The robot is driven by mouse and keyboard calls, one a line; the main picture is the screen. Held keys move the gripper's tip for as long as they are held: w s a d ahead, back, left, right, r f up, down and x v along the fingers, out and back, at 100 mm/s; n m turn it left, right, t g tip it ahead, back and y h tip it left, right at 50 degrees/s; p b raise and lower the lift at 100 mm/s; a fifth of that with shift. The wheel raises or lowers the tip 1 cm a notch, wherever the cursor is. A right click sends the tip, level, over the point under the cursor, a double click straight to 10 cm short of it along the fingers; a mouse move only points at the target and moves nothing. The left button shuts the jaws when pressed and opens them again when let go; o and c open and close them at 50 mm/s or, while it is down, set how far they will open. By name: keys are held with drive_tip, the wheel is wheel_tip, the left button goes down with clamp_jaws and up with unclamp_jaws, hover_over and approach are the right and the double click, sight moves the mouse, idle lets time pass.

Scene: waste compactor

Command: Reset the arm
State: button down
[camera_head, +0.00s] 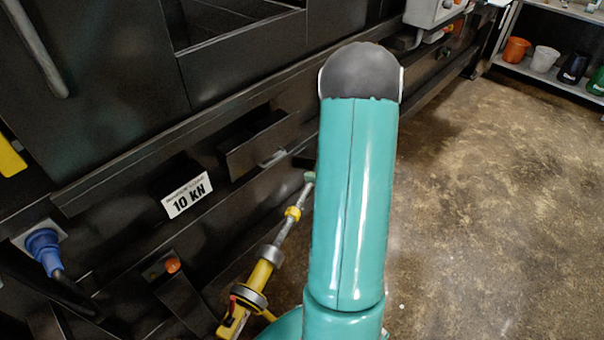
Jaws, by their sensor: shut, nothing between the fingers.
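My teal arm with its dark rounded joint cap rises through the middle of the view and covers part of the machine and floor behind it. My gripper does not show; it is out of the picture or hidden behind the arm. The black waste compactor (120,135) fills the left side. A small open drawer (255,147) sticks out of its front, just left of my arm.
A "10 KN" label (187,195), a blue plug (45,250) and an orange button (172,265) are on the compactor. A grey box (432,12) sits at its far end. Shelves with an orange pot (516,50) stand back right. The brown floor (490,200) is clear at right.

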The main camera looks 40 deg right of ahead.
drive_tip(key=shift+s+r, duration=0.1)
drive_tip(key=shift+s, duration=0.2)
drive_tip(key=w+a+r+n+g+y, duration=0.1)
drive_tip(key=a+r+n+g+y, duration=0.45)
drive_tip(key=a, duration=0.75)
drive_tip(key=w+a+r+n+g+y, duration=0.1)
drive_tip(key=a+r+n+y, duration=0.25)
drive_tip(key=a+r, duration=0.75)
drive_tip(key=s+a+r+n+g+h, duration=0.1)
drive_tip(key=s+a+r+n+h, duration=0.7)
drive_tip(key=s, duration=0.3)
drive_tip(key=shift+a+r+n+h, duration=0.35)
drive_tip(key=shift+a+h, duration=0.25)
drive_tip(key=shift+a, duration=0.3)
